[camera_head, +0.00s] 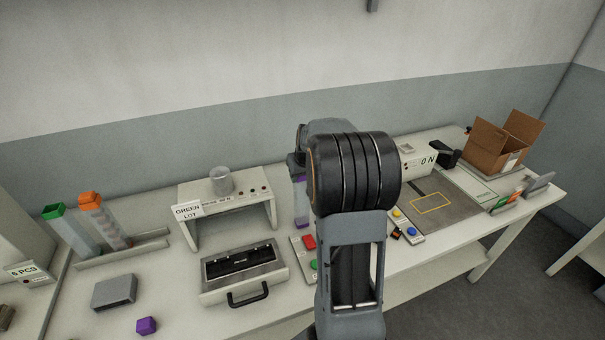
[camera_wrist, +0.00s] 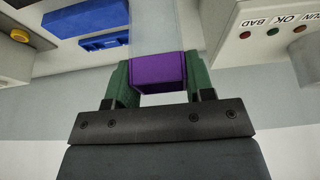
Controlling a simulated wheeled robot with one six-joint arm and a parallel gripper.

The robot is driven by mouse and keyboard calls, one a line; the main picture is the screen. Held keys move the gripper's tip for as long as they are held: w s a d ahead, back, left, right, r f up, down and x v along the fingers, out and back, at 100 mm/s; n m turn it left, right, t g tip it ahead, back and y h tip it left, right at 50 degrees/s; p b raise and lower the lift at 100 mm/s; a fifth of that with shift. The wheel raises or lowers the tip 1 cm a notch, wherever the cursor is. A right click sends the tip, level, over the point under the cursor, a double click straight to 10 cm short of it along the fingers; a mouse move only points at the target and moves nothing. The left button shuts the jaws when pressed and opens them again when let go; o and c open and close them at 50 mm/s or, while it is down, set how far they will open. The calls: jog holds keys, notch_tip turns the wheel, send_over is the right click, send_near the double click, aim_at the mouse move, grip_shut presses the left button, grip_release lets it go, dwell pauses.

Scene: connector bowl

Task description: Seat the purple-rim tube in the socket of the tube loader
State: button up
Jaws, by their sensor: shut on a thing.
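The purple-rim tube (camera_head: 301,203) shows just left of my arm in the head view, close to upright, with purple at its upper and lower parts. In the wrist view my gripper (camera_wrist: 160,82) has its green fingers on both sides of the tube's purple end (camera_wrist: 159,70). The tube's clear body runs up out of the picture. A white stand (camera_head: 240,204) with a grey round cup (camera_head: 221,180) on top is left of the tube; it may be the tube loader. I cannot make out which part is the socket. My arm hides the fingers in the head view.
Green-rim (camera_head: 55,212) and orange-rim (camera_head: 90,200) tubes lean in a rack at left. A handled case (camera_head: 243,288), a grey block (camera_head: 114,291) and a purple block (camera_head: 147,326) are in front. Button panels flank my arm. An open carton (camera_head: 497,150) is at far right.

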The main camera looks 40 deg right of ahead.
jog(key=shift+f, duration=0.1)
jog(key=o, duration=1.2)
